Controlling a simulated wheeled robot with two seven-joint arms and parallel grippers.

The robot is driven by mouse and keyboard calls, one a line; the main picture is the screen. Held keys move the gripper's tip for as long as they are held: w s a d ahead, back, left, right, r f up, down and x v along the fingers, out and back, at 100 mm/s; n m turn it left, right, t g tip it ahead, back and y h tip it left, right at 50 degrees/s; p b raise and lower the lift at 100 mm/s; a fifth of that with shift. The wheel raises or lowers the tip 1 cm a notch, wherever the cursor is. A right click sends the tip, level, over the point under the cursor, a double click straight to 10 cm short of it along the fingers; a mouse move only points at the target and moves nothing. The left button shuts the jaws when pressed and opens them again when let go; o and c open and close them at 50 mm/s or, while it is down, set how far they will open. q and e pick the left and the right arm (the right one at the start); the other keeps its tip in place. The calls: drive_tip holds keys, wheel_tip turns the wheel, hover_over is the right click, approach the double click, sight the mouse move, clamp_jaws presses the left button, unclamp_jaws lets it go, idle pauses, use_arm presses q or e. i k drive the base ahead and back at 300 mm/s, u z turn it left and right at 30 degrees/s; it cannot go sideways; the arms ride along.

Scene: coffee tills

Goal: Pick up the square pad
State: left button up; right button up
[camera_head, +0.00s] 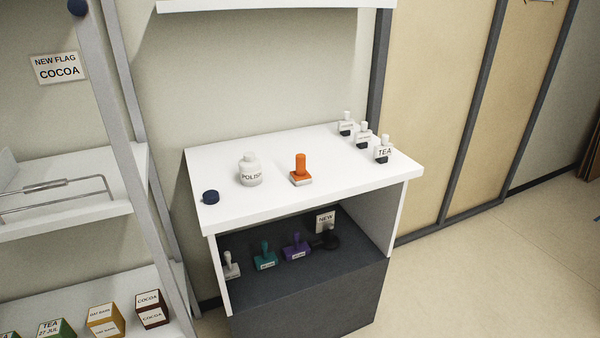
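I cannot make out a clearly square pad. A small dark blue pad-like piece (210,197) lies at the left front of the white counter (330,192); its outline looks rounded. An orange stamp-like thing (300,172) with an upright handle and a square, white-labelled base stands upright near the counter's middle. I cannot tell whether a separate pad lies under it. Neither of my grippers is in view.
Several labelled white-handled stamps, one marked TEA (383,150), line the right back. The dark shelf below (290,278) holds teal (265,258) and purple (296,247) stamps. A shelf rack (110,215) stands left. The counter front is clear.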

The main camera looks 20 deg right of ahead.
sight(299, 176)
drive_tip(key=k, duration=0.65)
drive_tip(key=z, duration=0.8)
drive_tip(key=i, duration=1.5)
drive_tip(key=u, duration=0.75)
